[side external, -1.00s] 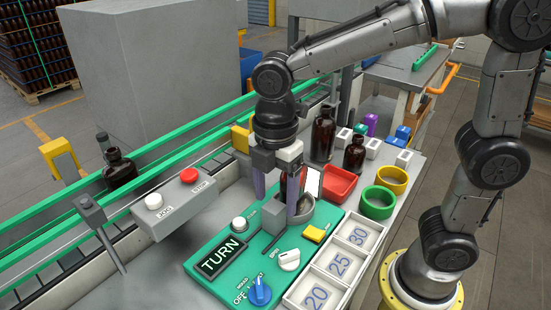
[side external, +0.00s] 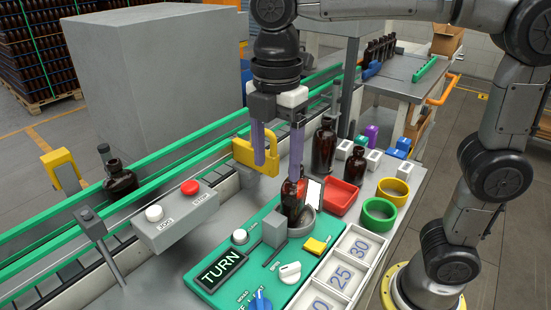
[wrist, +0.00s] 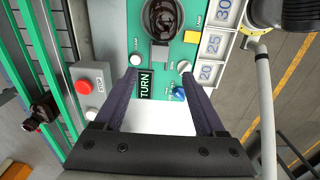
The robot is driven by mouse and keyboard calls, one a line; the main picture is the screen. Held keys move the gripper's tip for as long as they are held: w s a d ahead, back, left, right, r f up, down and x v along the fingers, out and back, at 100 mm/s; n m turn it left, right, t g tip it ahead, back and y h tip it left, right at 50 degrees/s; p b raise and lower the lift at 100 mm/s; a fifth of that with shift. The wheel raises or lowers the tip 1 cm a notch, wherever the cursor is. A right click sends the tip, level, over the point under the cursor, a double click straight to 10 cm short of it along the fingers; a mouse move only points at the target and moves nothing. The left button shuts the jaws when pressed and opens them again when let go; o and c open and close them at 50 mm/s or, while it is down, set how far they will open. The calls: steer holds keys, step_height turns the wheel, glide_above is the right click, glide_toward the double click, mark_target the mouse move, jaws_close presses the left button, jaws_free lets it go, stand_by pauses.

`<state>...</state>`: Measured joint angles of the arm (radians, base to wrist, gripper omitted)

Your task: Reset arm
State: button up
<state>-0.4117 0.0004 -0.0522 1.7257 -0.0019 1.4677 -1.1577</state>
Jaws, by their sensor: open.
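My gripper (side external: 278,165) is open and empty, raised above the green panel (side external: 215,284) in the side view. Its two purple fingers hang apart. In the wrist view my gripper (wrist: 160,100) also shows a clear gap between the fingers. An amber bottle (side external: 291,195) stands in the grey round holder (side external: 305,220) on the panel, below and behind the fingertips. In the wrist view this bottle (wrist: 162,18) shows from above at the top. The panel carries a TURN display (side external: 221,270), a white knob (side external: 289,272) and a blue knob (side external: 261,301).
A conveyor with green rails (side external: 180,145) runs along the left, with a bottle (side external: 120,180) on it. A yellow bracket (side external: 256,152) stands behind the gripper. Right of the panel are numbered trays (side external: 356,245), a red bin (side external: 341,196), coloured rings (side external: 378,213) and two amber bottles (side external: 324,147).

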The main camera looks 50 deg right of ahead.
steer(key=s+d+r+m+t, duration=0.1)
steer(key=s+d+r+m, duration=0.15)
steer(key=d, duration=0.25)
steer(key=s+d+f+m+t, duration=0.4)
steer(key=s+d+f+m, duration=0.3)
steer(key=m, duration=0.8)
step_height(320, 180, down, 3)
steer(key=s, duration=0.2)
steer(key=shift+s+d+t, duration=0.2)
steer(key=shift+s+t, duration=0.1)
